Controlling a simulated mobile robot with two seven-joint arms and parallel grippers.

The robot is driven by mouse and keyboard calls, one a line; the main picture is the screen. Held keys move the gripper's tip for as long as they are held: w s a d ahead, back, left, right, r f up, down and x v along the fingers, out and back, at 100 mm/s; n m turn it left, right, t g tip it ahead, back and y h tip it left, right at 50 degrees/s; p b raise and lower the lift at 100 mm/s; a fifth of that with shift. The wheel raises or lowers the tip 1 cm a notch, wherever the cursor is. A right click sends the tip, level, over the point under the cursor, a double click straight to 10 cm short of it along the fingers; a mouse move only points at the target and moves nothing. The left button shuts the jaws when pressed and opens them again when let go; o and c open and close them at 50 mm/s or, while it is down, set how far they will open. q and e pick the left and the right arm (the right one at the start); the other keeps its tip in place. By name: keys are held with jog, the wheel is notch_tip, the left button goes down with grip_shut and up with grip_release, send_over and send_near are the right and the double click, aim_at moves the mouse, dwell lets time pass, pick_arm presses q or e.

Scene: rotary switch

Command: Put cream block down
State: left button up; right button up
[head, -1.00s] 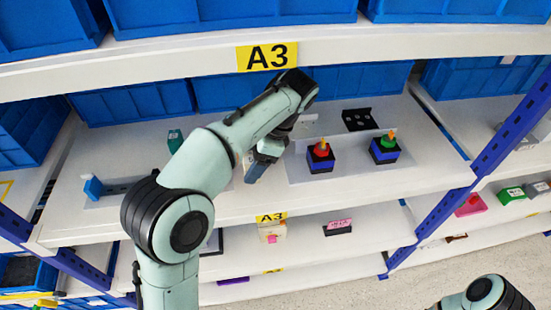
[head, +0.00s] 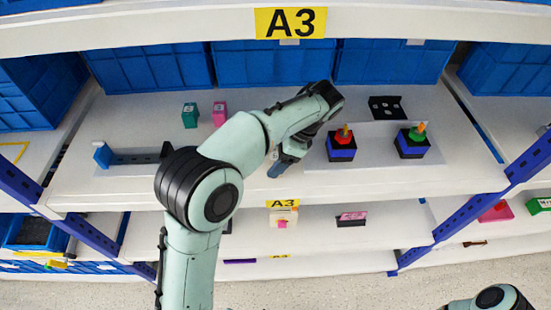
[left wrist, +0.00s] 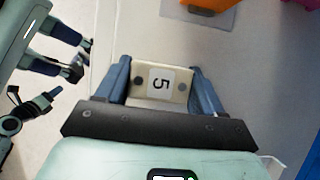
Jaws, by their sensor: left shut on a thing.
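My left gripper (head: 277,171) hangs over the front part of the A3 shelf (head: 230,195), left of the switch with the red knob (head: 342,146). In the left wrist view its fingers (left wrist: 160,85) are shut on a cream block (left wrist: 158,82), which has a white label reading 5 and a dark round spot on each side of it. The grey shelf surface shows beyond the block; I cannot tell whether the block touches it. In the head view the block is hidden by the gripper. My right gripper is not in view; only part of the right arm shows.
A green-knobbed switch (head: 412,142) stands further right. Green (head: 190,115) and pink (head: 219,113) blocks stand at the back left. A blue-ended slider (head: 102,154) lies at the left. Blue bins (head: 270,64) line the back. The shelf's front strip is largely clear.

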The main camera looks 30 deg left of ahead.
pick_arm(q)
jog(key=shift+f, duration=0.15)
jog(key=o, duration=1.3)
jog(key=shift+o, duration=0.2)
jog(key=p+v, duration=0.4)
jog(key=v, duration=0.8)
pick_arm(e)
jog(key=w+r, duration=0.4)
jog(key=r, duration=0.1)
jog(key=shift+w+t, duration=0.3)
pick_arm(q)
jog(key=shift+w, duration=0.1)
